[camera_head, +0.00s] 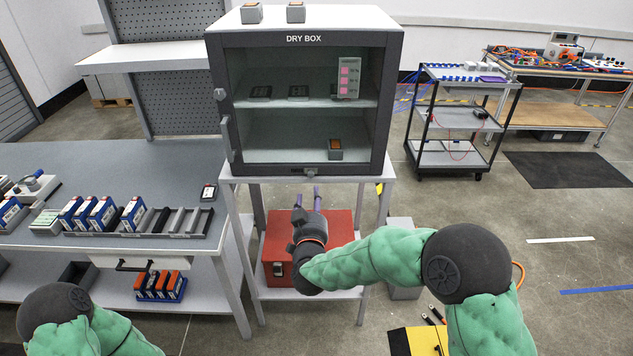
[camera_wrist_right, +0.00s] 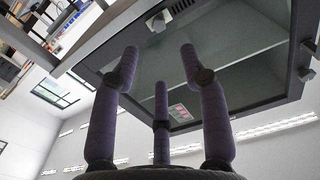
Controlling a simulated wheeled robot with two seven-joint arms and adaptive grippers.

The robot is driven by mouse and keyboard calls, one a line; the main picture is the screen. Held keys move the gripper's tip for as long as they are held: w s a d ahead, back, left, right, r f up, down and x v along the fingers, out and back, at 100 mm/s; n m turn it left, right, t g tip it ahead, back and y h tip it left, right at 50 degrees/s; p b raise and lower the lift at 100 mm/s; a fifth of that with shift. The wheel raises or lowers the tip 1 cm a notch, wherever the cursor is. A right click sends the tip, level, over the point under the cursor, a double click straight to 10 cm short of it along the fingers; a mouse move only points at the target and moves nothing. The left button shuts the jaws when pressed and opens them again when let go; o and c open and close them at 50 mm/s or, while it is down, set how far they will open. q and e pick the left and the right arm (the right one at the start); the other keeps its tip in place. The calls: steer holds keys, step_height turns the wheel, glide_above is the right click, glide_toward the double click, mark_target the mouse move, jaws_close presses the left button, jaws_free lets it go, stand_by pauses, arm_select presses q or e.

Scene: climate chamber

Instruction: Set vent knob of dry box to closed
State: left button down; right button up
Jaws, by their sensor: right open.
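The dry box (camera_head: 345,40) stands on a white stand, with a dark frame and a clear front. Its vent knob (camera_head: 308,171) is a small grey part at the middle of the bottom frame; what looks like the knob (camera_wrist_right: 157,20) shows at the top of the right wrist view. I cannot read its setting. My right gripper (camera_head: 307,196) is below and in front of the knob, fingers pointing up toward it, apart from it. Its purple-grey fingers are spread and empty in the wrist view (camera_wrist_right: 160,58). My left arm shows at lower left; its gripper is out of view.
A red case (camera_head: 340,225) sits on the stand's lower shelf behind my right gripper. The grey workbench (camera_head: 110,165) with trays and boxes is at left. Door handles (camera_head: 226,125) stick out on the box's left side. A cart (camera_head: 450,120) stands at right.

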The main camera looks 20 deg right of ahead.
mark_target(311, 175)
steer(key=b+x, duration=0.2)
steer(key=x, duration=0.7)
steer(key=shift+w+d+f, duration=0.1)
steer(key=shift+w+f, duration=0.05)
steer(key=shift+w, duration=0.25)
jaws_close()
